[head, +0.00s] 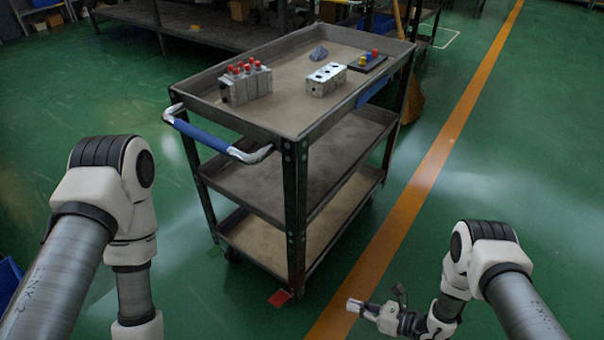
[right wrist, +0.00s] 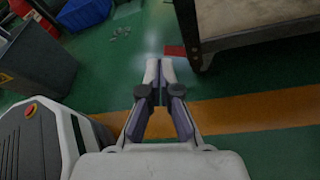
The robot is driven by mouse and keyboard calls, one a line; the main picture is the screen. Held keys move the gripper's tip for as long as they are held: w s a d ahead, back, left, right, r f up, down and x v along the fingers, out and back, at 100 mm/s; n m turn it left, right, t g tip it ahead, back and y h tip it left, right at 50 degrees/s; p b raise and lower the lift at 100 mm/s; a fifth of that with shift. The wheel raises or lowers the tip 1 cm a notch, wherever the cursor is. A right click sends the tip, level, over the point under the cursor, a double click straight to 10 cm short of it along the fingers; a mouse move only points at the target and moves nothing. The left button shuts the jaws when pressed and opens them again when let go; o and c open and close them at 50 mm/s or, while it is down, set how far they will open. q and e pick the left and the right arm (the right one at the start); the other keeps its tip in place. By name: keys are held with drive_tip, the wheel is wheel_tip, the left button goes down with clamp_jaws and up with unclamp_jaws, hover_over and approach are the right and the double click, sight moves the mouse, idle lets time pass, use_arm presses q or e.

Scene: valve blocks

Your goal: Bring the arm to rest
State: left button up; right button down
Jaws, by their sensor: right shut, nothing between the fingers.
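My right gripper (head: 357,306) is at the lower right in the head view, low over the floor, to the right of the cart's near corner and apart from it. It also shows in the right wrist view (right wrist: 159,68), with its fingers together and nothing between them. My left arm (head: 110,220) comes in at the left of the head view. Its gripper is out of the picture. My right arm (head: 480,258) comes in at the lower right, bent, with the forearm pointing left.
A three-tier cart (head: 278,120) stands ahead. Its top holds a valve block with red caps (head: 245,83), a silver block with holes (head: 326,79), a small grey-blue piece (head: 318,53) and a dark plate with coloured pegs (head: 367,61).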

drive_tip(key=s+a+f+n+g+b, duration=0.2)
drive_tip(key=s+n+g+b, duration=0.1)
drive_tip(key=s+g+b, duration=0.15)
drive_tip(key=s+a+f+n+g+b, duration=0.2)
drive_tip(key=s+a+g+b, duration=0.1)
drive_tip(key=s, duration=0.3)
drive_tip(key=s+d+f+n+g+h+b, duration=0.1)
drive_tip(key=s+d+n+g+h+b, duration=0.15)
drive_tip(key=s, duration=0.25)
drive_tip(key=s+d+f+n+g+h+b, duration=0.2)
drive_tip(key=s+n+g, duration=0.1)
drive_tip(key=s, duration=0.3)
drive_tip(key=s+d+f+n+t+h+b, duration=0.1)
drive_tip(key=s+d+n+h, duration=0.3)
drive_tip(key=d+n, duration=0.2)
drive_tip(key=s+d+n+h+b, duration=0.1)
drive_tip(key=s+d+n+h, duration=0.35)
drive_tip(key=d+n, duration=0.2)
drive_tip(key=w+a+n+t, duration=0.1)
drive_tip(key=w+n+t, duration=0.35)
drive_tip(key=w, duration=0.35)
wheel_tip(320, 180, up, 37)
drive_tip(key=p, duration=3.8)
drive_tip(key=shift+s+r, duration=0.15)
drive_tip(key=shift+s, duration=0.15)
